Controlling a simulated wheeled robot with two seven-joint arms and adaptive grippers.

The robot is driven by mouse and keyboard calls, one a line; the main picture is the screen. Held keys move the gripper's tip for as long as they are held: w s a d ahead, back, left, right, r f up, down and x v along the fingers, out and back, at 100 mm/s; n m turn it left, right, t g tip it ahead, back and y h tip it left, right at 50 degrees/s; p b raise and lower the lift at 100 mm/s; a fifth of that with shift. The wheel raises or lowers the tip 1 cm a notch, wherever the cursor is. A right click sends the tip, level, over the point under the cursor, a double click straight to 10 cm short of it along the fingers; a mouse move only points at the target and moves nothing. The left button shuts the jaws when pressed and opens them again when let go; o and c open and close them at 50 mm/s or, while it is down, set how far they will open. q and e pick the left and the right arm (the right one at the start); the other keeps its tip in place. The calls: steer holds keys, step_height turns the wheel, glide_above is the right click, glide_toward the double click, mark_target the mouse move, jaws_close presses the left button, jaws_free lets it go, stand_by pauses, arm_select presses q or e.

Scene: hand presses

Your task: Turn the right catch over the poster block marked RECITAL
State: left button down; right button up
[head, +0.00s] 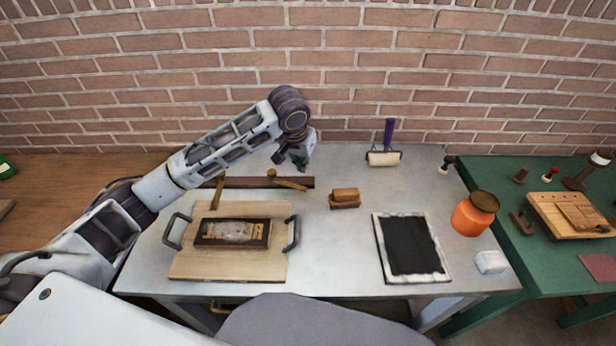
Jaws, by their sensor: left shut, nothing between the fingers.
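The poster block (232,233) lies in a dark frame on a pale wooden board (190,262) at the left of the grey table. Its lettering is too small to read. A dark bar (240,182) runs behind the board. The right catch (290,184), a brass-coloured strip beside a round knob (271,173), lies slanting along the bar's right part, clear of the block. The left catch (218,191) points forward over the board's back edge. My left gripper (298,160) is shut and empty, above and behind the right catch. My right gripper is out of view.
Dark handles (293,234) flank the board. A brown wooden block (344,198), a roller (384,157), a black ink slab (412,245) and an orange jar (474,214) stand to the right. A brick wall (400,80) closes off the back. Table space between board and slab is clear.

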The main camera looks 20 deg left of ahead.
mark_target(309, 182)
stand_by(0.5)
arm_select(q)
steer(key=shift+x, duration=5)
steer(key=shift+s, duration=0.15)
